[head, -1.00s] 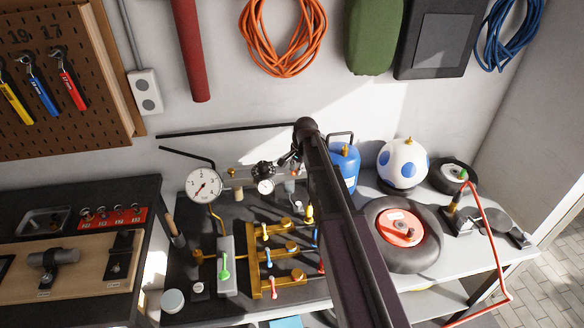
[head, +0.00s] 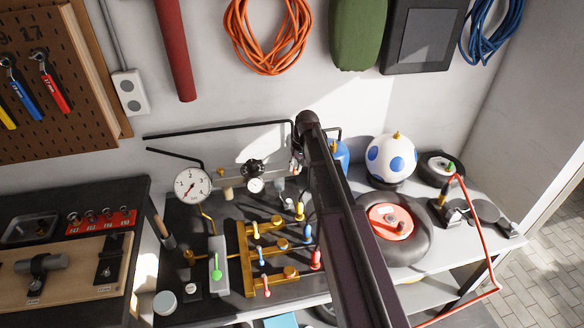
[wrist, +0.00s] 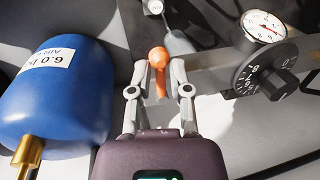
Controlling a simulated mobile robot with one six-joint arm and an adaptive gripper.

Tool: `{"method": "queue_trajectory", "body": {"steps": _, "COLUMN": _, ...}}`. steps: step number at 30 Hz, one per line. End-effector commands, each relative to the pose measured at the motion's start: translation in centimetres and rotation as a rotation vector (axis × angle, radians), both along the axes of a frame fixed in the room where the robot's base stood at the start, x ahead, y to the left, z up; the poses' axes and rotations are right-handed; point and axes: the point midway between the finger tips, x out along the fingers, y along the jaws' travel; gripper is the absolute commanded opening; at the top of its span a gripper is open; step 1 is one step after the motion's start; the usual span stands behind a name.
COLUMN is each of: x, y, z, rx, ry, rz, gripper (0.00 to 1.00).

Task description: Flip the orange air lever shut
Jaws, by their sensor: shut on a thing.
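The orange air lever (wrist: 158,57) stands in the middle of the wrist view, with a rounded top and a narrower stem. My gripper (wrist: 158,78) has one grey finger on each side of the lever and is shut on it. In the head view my dark arm crosses the bench, and the lever and most of my gripper are hidden behind it or too small to make out.
A blue tank (wrist: 55,100) stands close to the left of my gripper. A black dial (wrist: 268,75) and a gauge (wrist: 264,27) are at the right. In the head view, a brass manifold (head: 245,255) with coloured levers lies left of my arm and a tyre (head: 420,240) right of it.

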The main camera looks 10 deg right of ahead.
Motion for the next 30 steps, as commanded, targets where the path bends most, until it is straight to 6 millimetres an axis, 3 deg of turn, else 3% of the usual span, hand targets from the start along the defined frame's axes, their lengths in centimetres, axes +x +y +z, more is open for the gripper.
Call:
{"method": "queue_trajectory", "body": {"steps": 17, "x": -0.05, "y": -0.27, "z": -0.03, "rx": -0.003, "ry": 0.001, "rz": 0.046, "gripper": 0.0}}
{"method": "queue_trajectory", "body": {"steps": 18, "x": -0.05, "y": -0.27, "z": -0.03, "rx": -0.003, "ry": 0.001, "rz": 0.045, "gripper": 0.34}}
{"method": "queue_trajectory", "body": {"steps": 20, "x": -0.05, "y": -0.26, "z": -0.03, "rx": -0.003, "ry": 0.001, "rz": 0.045, "gripper": 0.49}}
{"method": "queue_trajectory", "body": {"steps": 30, "x": 0.0, "y": -0.19, "z": -0.01, "rx": -0.001, "ry": 0.0, "rz": 0.045, "gripper": 0.49}}
